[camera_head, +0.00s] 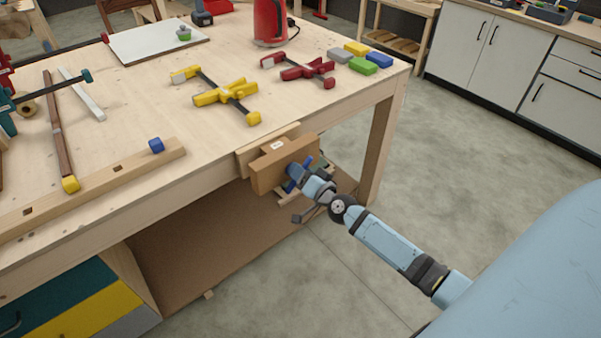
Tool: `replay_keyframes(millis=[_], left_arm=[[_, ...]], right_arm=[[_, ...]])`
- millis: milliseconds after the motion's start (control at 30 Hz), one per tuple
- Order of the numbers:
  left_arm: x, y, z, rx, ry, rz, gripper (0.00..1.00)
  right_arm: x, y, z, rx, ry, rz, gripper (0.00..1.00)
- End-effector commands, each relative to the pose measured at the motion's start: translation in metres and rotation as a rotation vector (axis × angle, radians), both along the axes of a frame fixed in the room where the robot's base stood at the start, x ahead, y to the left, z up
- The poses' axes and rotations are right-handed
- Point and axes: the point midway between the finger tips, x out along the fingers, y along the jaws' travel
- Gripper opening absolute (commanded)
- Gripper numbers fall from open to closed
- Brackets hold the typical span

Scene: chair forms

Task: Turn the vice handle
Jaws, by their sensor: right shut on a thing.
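The wooden vice (268,172) is fixed to the front edge of the workbench, near its right corner. Its front jaw is a brown block with a small white label. My right gripper (298,175) is at the front face of this jaw and is shut on the vice handle, which is mostly hidden behind the gripper. Blue parts (318,164) show around the gripper there, and I cannot tell which belong to the handle. My left gripper is not in view.
The workbench top (150,115) carries yellow (222,93) and red clamps (300,69), coloured blocks (363,66) and a red container (269,22). Drawers (80,308) are below at left. The floor (470,165) to the right is clear up to white cabinets (490,50).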

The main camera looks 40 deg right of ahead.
Motion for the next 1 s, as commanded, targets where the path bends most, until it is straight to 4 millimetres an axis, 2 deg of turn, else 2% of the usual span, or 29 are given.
replay_keyframes(millis=[200,233,300,667,767,1000], left_arm=[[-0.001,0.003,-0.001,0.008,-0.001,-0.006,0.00],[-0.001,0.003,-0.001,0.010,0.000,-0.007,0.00],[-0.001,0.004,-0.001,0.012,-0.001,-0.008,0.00],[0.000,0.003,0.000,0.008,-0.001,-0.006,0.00],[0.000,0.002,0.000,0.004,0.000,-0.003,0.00],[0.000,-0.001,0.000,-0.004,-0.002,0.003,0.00]], right_arm=[[0.000,0.000,0.000,-0.001,0.001,-0.001,0.18],[0.000,0.000,0.000,-0.001,0.001,-0.001,0.48],[0.000,0.000,0.000,-0.001,0.001,-0.001,0.64],[-0.005,0.000,-0.001,-0.003,0.000,-0.001,0.64],[-0.018,-0.001,-0.001,-0.004,0.003,0.000,0.64],[-0.071,-0.005,-0.002,-0.004,0.004,0.000,0.64]])
